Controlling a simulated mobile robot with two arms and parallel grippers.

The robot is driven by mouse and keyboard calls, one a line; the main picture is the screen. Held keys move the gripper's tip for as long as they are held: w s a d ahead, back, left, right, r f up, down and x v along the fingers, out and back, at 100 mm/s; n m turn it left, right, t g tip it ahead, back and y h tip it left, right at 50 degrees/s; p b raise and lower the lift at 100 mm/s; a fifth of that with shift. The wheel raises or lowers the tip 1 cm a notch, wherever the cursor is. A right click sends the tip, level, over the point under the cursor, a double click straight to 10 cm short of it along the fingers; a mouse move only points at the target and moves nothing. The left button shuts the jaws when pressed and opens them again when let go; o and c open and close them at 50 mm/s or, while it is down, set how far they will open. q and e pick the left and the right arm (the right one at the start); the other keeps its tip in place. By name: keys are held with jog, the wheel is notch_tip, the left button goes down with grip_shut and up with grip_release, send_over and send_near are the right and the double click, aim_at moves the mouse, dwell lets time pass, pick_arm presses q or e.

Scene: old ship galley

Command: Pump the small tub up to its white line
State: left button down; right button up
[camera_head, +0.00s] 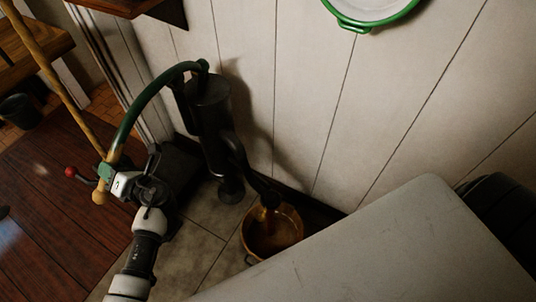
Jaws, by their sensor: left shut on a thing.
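The dark hand pump (209,115) stands upright by the pale plank wall. Its green curved handle (134,113) arcs down to the left. My left gripper (107,180) is shut on the handle near its lower end, beside a wooden knob. The small tub (246,228) stands on the floor tiles beneath the pump spout (268,197). Brownish liquid shows at the spout and inside the tub. I cannot make out the white line or judge the level against it. My right gripper is out of view.
A long wooden pole (48,68) slants down from the upper left towards my left gripper. A red ball-tipped lever (71,172) is left of the gripper. A green-rimmed white enamel vessel (372,8) is on the wall. Open reddish plank floor (50,215) lies left.

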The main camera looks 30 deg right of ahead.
pick_arm(q)
jog(key=shift+a+r, duration=0.1)
jog(key=shift+r, duration=0.05)
jog(key=r+m+p, duration=0.1)
jog(key=r+p, duration=0.3)
jog(key=p, duration=0.2)
jog(key=r+m+p, duration=0.1)
jog(key=r+p, duration=0.2)
jog(key=p, duration=0.2)
jog(key=shift+s+a+r+m+p, duration=0.1)
jog(key=shift+a+r+m+p, duration=0.1)
jog(key=shift+r+m+p, duration=0.2)
jog(key=shift+r+p, duration=0.15)
jog(key=shift+p, duration=0.15)
